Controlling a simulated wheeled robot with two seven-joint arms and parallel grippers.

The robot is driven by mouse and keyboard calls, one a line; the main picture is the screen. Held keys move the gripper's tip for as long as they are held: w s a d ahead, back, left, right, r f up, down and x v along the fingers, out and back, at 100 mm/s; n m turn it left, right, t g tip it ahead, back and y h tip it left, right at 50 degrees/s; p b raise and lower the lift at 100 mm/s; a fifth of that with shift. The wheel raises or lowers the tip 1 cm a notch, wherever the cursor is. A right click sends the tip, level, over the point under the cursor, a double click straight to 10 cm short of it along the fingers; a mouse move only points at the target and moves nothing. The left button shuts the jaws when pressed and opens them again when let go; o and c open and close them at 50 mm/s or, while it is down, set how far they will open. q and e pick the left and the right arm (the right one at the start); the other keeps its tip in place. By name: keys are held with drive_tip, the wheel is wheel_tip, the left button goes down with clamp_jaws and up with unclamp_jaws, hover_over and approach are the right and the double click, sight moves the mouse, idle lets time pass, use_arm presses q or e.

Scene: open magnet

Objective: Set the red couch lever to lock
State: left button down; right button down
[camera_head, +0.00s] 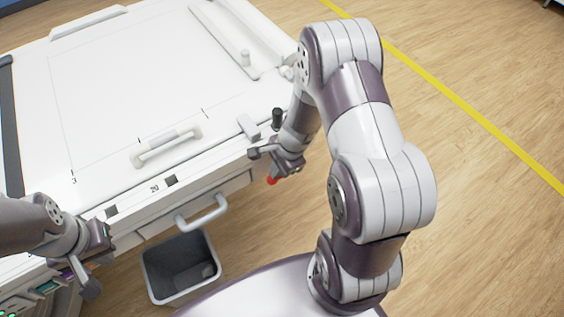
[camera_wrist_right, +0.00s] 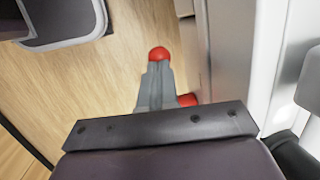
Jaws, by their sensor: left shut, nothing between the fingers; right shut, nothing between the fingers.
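The red couch lever shows as a small red end (camera_head: 272,181) at the right end of the couch's front side, just below my right gripper (camera_head: 256,153). In the right wrist view a round red knob (camera_wrist_right: 158,54) sits just beyond the tips of my shut right gripper (camera_wrist_right: 157,72). A second red part (camera_wrist_right: 188,99) shows to the right of the fingers. The fingers hide what lies between the two red parts, and I cannot tell whether they touch the lever. My left gripper (camera_head: 88,284) is shut and empty, by the couch's front left.
The white couch top (camera_head: 100,85) has a front handle (camera_head: 166,146) and a black-knobbed post (camera_head: 277,118) beside my right gripper. A drawer handle (camera_head: 202,213) sticks out below. A dark bin (camera_head: 180,266) stands on the floor. The wooden floor at right is clear, with a yellow line (camera_head: 460,103).

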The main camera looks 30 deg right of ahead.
drive_tip(key=shift+w+a+f, duration=0.1)
drive_tip(key=shift+a+f, duration=0.05)
drive_tip(key=shift+f, duration=0.5)
